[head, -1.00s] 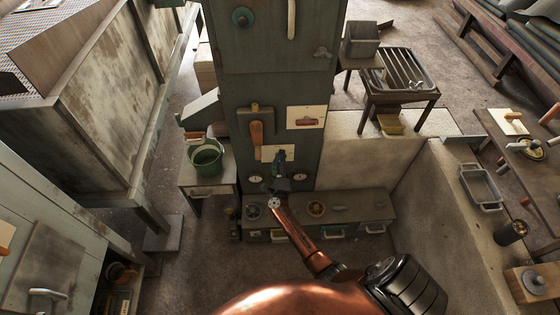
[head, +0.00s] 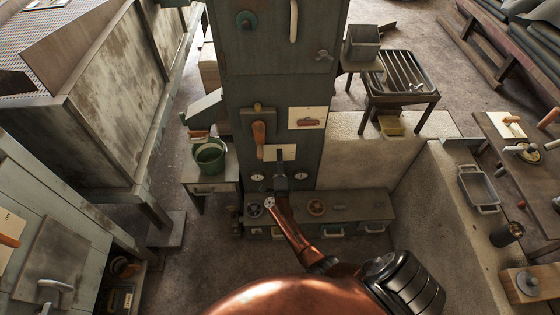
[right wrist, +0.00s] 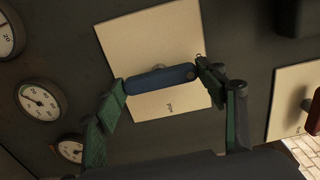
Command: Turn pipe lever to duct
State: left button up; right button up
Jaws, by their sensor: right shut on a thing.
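The lever is a blue handle (right wrist: 152,81) on a cream plate (right wrist: 150,40) fixed to the dark panel. It lies nearly level in the right wrist view, with a small, hard-to-read label below it. My right gripper (right wrist: 161,79) has its green fingers at the two ends of the handle and is shut on it. In the head view my right gripper (head: 281,168) is at the plate (head: 288,152) low on the panel, and it hides the handle. My left gripper is not in view.
An orange lever (head: 259,133) sits above left of my gripper, and a plate with a red handle (head: 307,122) above right. Round gauges (right wrist: 40,103) are left of the lever. A low bench (head: 350,205) stands below; a green bucket (head: 209,157) is at left.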

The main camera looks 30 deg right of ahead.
jog(key=o, duration=1.2)
jog(key=shift+c, duration=0.2)
jog(key=v, duration=0.7)
jog(key=shift+s, duration=0.25)
jog(key=shift+a, duration=0.1)
